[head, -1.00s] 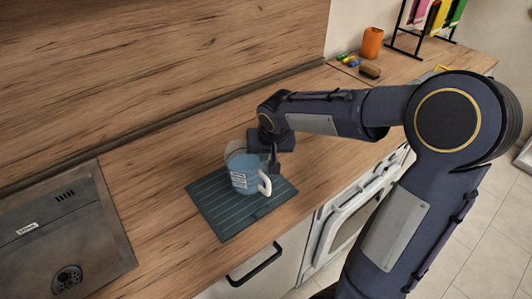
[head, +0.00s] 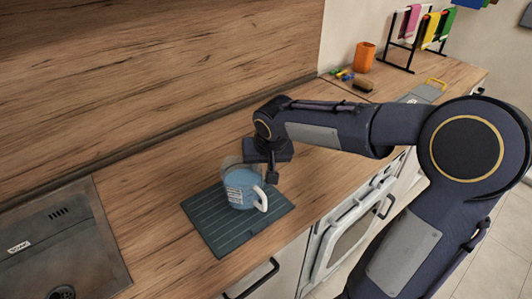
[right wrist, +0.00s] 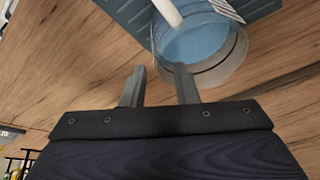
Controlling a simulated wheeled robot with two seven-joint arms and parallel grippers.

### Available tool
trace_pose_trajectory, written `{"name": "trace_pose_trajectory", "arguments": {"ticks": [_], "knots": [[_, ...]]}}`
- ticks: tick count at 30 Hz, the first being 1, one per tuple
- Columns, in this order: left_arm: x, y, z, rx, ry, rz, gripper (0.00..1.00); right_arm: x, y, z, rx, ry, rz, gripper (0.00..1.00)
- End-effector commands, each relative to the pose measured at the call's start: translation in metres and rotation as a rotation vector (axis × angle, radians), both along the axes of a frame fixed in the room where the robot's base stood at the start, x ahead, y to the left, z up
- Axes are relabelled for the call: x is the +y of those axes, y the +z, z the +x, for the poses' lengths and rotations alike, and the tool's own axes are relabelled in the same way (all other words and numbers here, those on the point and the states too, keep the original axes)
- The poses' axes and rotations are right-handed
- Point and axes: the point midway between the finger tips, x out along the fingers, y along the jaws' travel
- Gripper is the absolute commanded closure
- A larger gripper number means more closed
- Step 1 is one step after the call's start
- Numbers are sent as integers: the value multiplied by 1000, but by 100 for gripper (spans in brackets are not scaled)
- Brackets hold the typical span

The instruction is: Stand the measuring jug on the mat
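The measuring jug (head: 240,187) is blue with a clear upper rim, pale markings and a white handle. It stands upright on the dark ribbed mat (head: 218,230), towards its back edge. My right gripper (head: 272,176) is just right of the jug, near the handle. In the right wrist view the gripper (right wrist: 160,75) has its two fingers apart with nothing between them. The jug (right wrist: 205,45) lies beyond them, its rim overlapped by one finger, and the mat (right wrist: 125,14) shows at the top. My left gripper is not in view.
A metal sink (head: 60,255) is at the left. At the back right stand an orange cup (head: 362,57), a brush (head: 363,84) and a black rack (head: 400,55) with coloured cloths. The wooden worktop between sink and mat is clear. An oven (head: 350,235) is below the front edge.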

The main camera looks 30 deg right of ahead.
Motion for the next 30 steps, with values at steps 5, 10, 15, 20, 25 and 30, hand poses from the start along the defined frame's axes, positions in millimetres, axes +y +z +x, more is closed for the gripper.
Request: {"name": "trace_pose_trajectory", "arguments": {"ticks": [5, 10, 15, 20, 25, 30], "knots": [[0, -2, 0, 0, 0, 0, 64, 3, 39, -14, -7, 1, 0, 73], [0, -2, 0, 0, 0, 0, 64, 5, 67, -26, -5, 1, 1, 73], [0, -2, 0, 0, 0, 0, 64, 6, 80, -32, -1, 0, 0, 73], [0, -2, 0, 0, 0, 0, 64, 7, 82, -39, 0, 7, 6, 73], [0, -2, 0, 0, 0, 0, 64, 13, 69, -89, -8, 80, 73, 73], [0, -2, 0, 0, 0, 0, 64, 36, 40, -160, -52, 194, 178, 73]]}}
